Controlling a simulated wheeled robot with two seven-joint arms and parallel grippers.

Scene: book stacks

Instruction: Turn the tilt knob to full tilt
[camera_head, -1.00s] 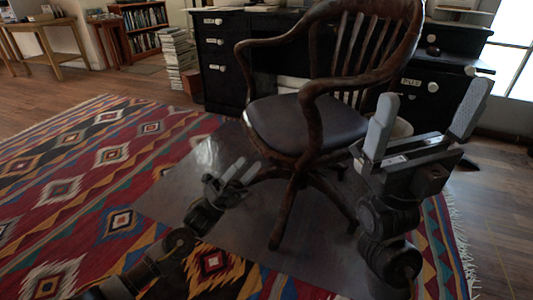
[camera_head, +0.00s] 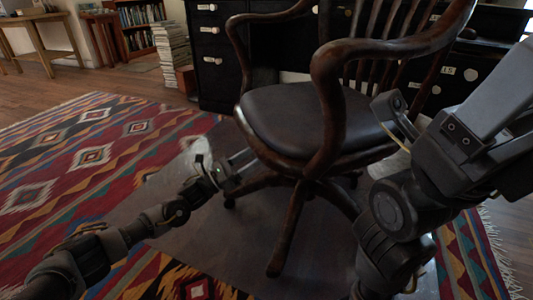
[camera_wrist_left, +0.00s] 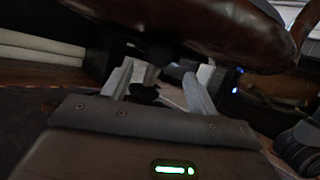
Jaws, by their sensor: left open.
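The wooden swivel armchair (camera_head: 332,110) with a dark seat (camera_head: 300,118) stands in the middle of the head view. My left gripper (camera_head: 247,163) is open and reaches in low from the left, its fingers at the seat's underside. In the left wrist view, the two pale fingers of my left gripper (camera_wrist_left: 160,85) are apart below the brown seat edge (camera_wrist_left: 195,25). A small dark part (camera_wrist_left: 145,93) shows between them; I cannot tell whether it is the tilt knob. My right gripper (camera_head: 500,110) is large at the right, partly cut off, and its jaw opening is unclear.
The chair's splayed wooden legs (camera_head: 286,235) stand close to my left arm. A dark drawer desk (camera_head: 220,62) is behind the chair. A patterned rug (camera_head: 90,155) covers the floor at left. Stacked books (camera_head: 174,50) stand at the back left.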

